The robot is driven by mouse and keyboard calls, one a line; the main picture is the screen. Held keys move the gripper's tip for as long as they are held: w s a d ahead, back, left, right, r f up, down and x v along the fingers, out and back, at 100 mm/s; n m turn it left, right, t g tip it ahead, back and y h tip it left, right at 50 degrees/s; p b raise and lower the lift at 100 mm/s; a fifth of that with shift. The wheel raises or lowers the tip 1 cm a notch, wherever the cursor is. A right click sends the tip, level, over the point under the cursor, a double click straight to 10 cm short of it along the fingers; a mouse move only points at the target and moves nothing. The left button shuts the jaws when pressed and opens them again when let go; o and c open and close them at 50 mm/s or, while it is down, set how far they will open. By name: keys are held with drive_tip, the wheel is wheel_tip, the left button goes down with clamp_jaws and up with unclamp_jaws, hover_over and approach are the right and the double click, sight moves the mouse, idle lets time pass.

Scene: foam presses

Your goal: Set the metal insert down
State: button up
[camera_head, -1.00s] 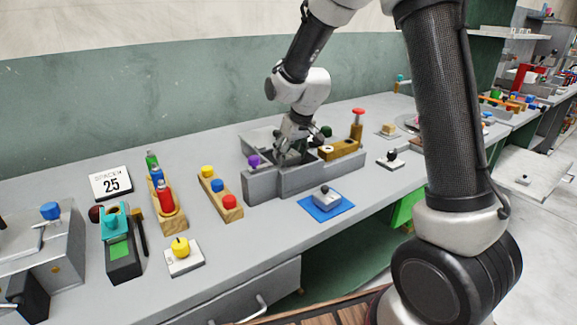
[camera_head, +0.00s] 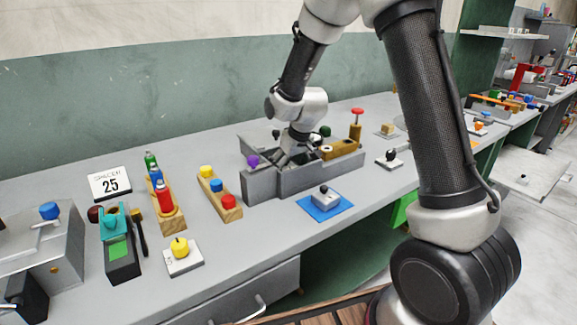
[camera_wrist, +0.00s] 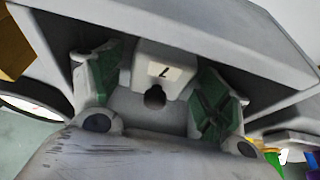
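My gripper (camera_head: 287,157) reaches down into a grey open-topped tray (camera_head: 262,185); the tray's front wall hides its tips in the head view. In the wrist view my gripper (camera_wrist: 157,85) has its two green-padded fingers spread wide. A pale metal block (camera_wrist: 150,52) with a white label and a dark round feature lies between and beyond the fingertips. A gap shows beside the left pad; contact at the right one is unclear. This block seems to be the metal insert; the head view hides it.
A small metal block with a knob (camera_head: 323,196) sits on a blue mat (camera_head: 313,209) before the tray. A brown fixture with a red-topped post (camera_head: 356,125) stands at the tray's right. Wooden holders with coloured knobs (camera_head: 218,190) stand left. The bench front is partly clear.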

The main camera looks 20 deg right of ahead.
drive_tip(key=v, duration=1.1)
drive_tip(key=s+d+r+m, duration=0.1)
drive_tip(key=s+d+r, duration=0.3)
drive_tip(key=s, duration=0.2)
drive_tip(key=s+d+r+m, duration=0.1)
drive_tip(key=s+d+r, duration=0.35)
drive_tip(key=s, duration=0.25)
drive_tip(key=s+d, duration=0.2)
drive_tip(key=s, duration=0.6)
drive_tip(key=s+d+r+m+h, duration=0.1)
drive_tip(key=s+d, duration=0.2)
drive_tip(key=s, duration=0.6)
drive_tip(key=shift+r+m, duration=0.3)
drive_tip(key=shift+w, duration=0.1)
